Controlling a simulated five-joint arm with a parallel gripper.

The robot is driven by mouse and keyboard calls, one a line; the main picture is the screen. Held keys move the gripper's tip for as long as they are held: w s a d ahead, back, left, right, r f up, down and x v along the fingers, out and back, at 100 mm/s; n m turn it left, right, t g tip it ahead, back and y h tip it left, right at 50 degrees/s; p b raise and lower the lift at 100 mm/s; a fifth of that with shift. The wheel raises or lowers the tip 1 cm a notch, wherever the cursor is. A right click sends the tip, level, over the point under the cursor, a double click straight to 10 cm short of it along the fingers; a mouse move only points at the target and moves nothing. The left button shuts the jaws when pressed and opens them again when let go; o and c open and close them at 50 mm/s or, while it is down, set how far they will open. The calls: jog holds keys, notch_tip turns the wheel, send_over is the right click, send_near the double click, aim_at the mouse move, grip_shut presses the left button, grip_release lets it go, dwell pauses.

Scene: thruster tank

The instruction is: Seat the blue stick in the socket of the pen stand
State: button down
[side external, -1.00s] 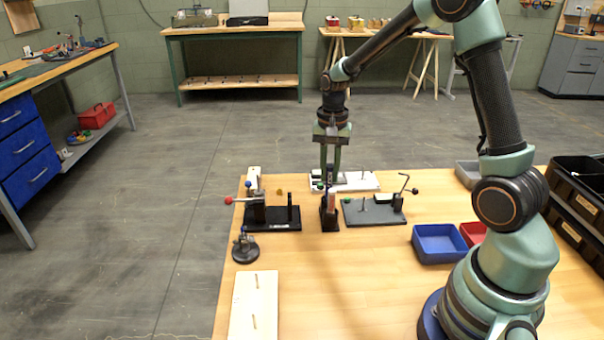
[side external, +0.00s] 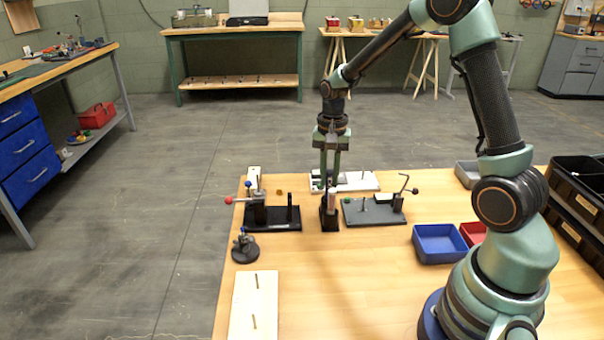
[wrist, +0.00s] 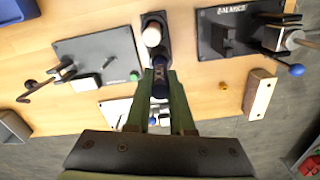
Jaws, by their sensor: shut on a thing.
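My gripper (wrist: 162,108) is shut on the dark blue stick (wrist: 160,78), which stands out between the green fingers in the wrist view. In the side view my gripper (side external: 331,172) points down just behind the black pen stand (side external: 329,221). The stand also shows in the wrist view (wrist: 153,18), just beyond the stick's end. A pale-topped cylinder (wrist: 152,35) stands in it. The stick's end appears close to the stand, but I cannot tell whether they touch. The socket is not clearly visible.
A grey board (side external: 375,213) with a bent crank lies right of the stand. A black fixture (side external: 273,222) with a red knob is on its left. A white board (side external: 355,181) lies behind. Blue (side external: 438,243) and red bins are at right. The front middle table is clear.

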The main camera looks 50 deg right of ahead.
jog(key=shift+f, duration=0.95)
dwell(0.6)
jog(key=c, duration=0.7)
grip_release()
jog(key=shift+r, duration=0.15)
notch_tip(320, 180, up, 16)
dwell(0.6)
